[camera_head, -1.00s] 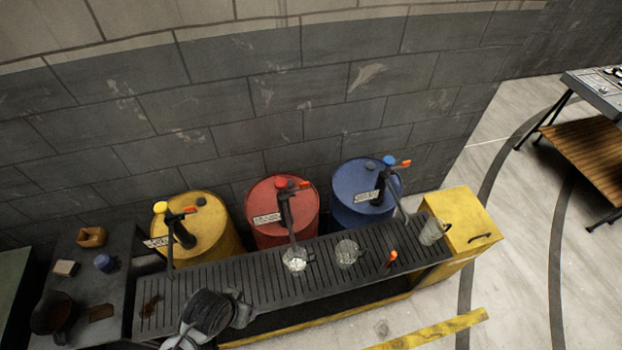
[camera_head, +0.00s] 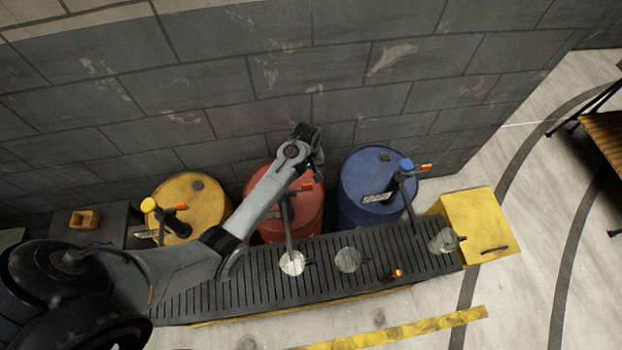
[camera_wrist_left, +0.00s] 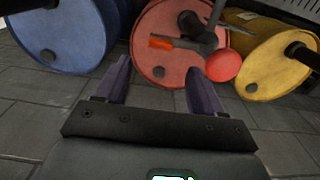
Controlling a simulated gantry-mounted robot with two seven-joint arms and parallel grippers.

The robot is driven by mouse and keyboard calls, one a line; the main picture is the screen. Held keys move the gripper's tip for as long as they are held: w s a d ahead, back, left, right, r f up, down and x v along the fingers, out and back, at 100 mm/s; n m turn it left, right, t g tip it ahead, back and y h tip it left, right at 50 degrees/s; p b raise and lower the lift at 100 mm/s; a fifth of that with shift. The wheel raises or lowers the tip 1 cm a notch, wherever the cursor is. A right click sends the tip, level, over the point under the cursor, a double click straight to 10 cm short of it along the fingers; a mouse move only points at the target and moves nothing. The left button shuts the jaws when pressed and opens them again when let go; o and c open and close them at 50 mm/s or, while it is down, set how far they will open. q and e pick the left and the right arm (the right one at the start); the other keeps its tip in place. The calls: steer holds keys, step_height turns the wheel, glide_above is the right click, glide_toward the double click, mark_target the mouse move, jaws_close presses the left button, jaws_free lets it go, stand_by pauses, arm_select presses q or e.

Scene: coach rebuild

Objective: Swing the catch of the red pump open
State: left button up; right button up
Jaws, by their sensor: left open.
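The red pump stands on the red drum (camera_head: 312,222), with its dark spout reaching forward over the grate. Its orange-tipped catch (camera_head: 306,187) points right in the head view. In the left wrist view the orange tip (camera_wrist_left: 161,43) and the red knob (camera_wrist_left: 223,65) of the pump show. My left gripper (camera_head: 312,143) is above and behind the red drum, by the wall. In the left wrist view its fingers (camera_wrist_left: 158,68) are apart and empty, with the orange tip ahead between them, not touching. My arm hides part of the red drum and the pump's top in the head view.
A yellow drum (camera_head: 207,203) and a blue drum (camera_head: 350,183), each with a pump, flank the red one. Glass mugs (camera_head: 348,260) stand on the slotted grate (camera_head: 260,292). A yellow cabinet (camera_head: 478,222) is at the right. The grey wall (camera_head: 220,90) rises close behind.

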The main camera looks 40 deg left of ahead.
mark_target(307, 185)
arm_select(q)
step_height(307, 185, down, 9)
steer(key=shift+r, duration=0.1)
stand_by(0.3)
jaws_close()
stand_by(0.5)
